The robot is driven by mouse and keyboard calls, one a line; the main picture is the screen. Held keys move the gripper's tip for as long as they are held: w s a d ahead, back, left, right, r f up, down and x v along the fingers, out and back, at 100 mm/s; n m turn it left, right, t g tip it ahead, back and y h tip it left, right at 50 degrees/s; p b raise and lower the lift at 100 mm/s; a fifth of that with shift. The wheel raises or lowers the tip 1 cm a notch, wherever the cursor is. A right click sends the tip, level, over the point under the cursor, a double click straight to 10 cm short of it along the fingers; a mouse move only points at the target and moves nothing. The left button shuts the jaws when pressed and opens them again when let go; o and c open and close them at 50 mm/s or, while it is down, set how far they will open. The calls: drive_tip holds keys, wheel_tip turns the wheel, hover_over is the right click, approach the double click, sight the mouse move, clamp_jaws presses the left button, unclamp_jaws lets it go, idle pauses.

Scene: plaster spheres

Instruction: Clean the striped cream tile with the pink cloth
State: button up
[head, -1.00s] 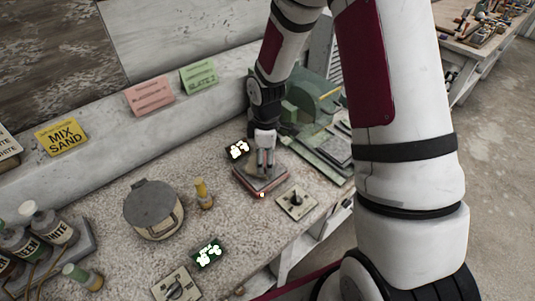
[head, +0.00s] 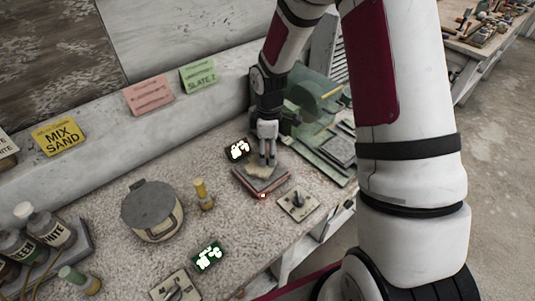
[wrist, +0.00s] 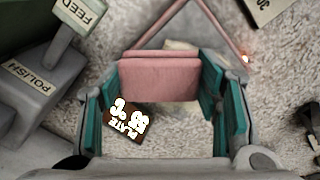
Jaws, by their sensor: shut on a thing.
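My gripper (head: 267,158) is over a small reddish-rimmed plate (head: 262,187) on the bench in the head view. In the wrist view its teal-padded fingers (wrist: 158,95) are shut on a folded pink cloth (wrist: 158,80), which spans the gap between them. A cream piece (head: 262,171) lies on the plate below the fingers. In the wrist view a sliver of cream (wrist: 182,45) shows behind the cloth, inside the pink rim. The cloth hides most of it, and I cannot make out stripes or whether cloth and cream piece touch.
A lit display (head: 238,150) stands beside the plate, and a switch panel (head: 298,204) lies to its right. A green machine (head: 318,110) stands behind.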

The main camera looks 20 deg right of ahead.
drive_tip(key=shift+r, duration=0.1)
drive_tip(key=shift+s+a+r+p, duration=0.25)
drive_tip(key=shift+s+r+p, duration=0.15)
drive_tip(key=shift+s+p, duration=0.1)
drive_tip(key=shift+s+a+r+p, duration=0.2)
drive_tip(key=shift+s+r+p, duration=0.15)
drive_tip(key=shift+s, duration=0.1)
drive_tip(key=shift+f, duration=0.1)
drive_tip(key=shift+w, duration=0.1)
drive_tip(key=shift+r+p, duration=0.5)
drive_tip(key=shift+r, duration=0.8)
drive_tip(key=shift+r+p, duration=0.9)
drive_tip(key=shift+r, duration=1.1)
drive_tip(key=shift+f, duration=0.1)
